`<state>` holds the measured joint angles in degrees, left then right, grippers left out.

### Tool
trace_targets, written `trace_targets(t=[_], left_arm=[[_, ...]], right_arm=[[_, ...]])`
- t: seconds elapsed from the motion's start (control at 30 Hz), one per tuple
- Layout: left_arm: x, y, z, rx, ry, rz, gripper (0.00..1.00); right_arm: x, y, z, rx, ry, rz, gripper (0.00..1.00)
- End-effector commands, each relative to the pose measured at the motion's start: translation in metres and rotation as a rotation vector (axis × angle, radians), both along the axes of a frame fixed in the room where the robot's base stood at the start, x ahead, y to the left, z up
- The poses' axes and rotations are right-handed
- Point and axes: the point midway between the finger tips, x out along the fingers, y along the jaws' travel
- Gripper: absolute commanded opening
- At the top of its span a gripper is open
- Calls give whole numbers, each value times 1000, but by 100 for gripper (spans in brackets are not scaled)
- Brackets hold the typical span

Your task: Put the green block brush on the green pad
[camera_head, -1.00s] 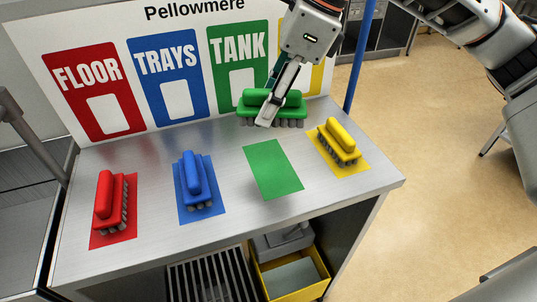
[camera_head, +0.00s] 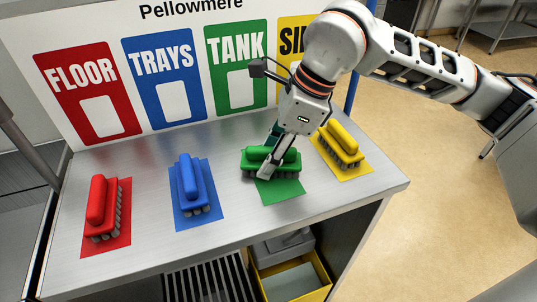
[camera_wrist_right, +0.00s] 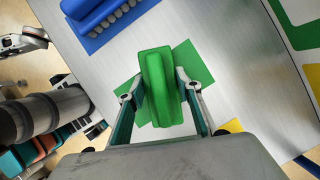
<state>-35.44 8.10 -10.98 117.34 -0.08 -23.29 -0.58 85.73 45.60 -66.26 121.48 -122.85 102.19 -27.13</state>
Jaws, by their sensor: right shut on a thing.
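The green block brush (camera_head: 257,154) is in my right gripper (camera_head: 268,170), over the far part of the green pad (camera_head: 282,192). The right wrist view shows the brush (camera_wrist_right: 158,88) between the two fingers of the gripper (camera_wrist_right: 160,95), with the pad (camera_wrist_right: 195,62) showing past its sides. The brush lies crosswise to the pad's long side. In the head view its bristles are at or just above the pad; I cannot tell whether they touch.
A blue brush (camera_head: 188,178) on a blue pad and a red brush (camera_head: 98,205) on a red pad stand to the left. A yellow brush (camera_head: 342,145) on its yellow pad is close at the right. A sign board (camera_head: 150,75) stands behind.

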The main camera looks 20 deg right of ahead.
Motion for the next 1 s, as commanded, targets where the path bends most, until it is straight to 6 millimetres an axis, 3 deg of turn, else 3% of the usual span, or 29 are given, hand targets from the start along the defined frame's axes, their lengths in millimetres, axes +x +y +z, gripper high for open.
trace_targets(t=[0.23, 0.27, 0.3, 0.73, 1.0], left_arm=[[0, 0, 0, 0, -1, 0, 0], [0, 0, 1, -1, -2, 0, 0], [0, 0, 1, -1, -2, 0, 0], [2, 0, 4, -1, -6, 0, 0], [5, -1, 12, -7, -16, 2, 0]], right_arm=[[0, 0, -2, 0, 0, 0, 14], [0, 0, -2, 0, 0, 0, 42], [0, 0, -2, 0, 0, 0, 51], [0, -1, 5, 0, -3, -1, 51], [-5, -18, 49, 0, -8, -3, 51]])
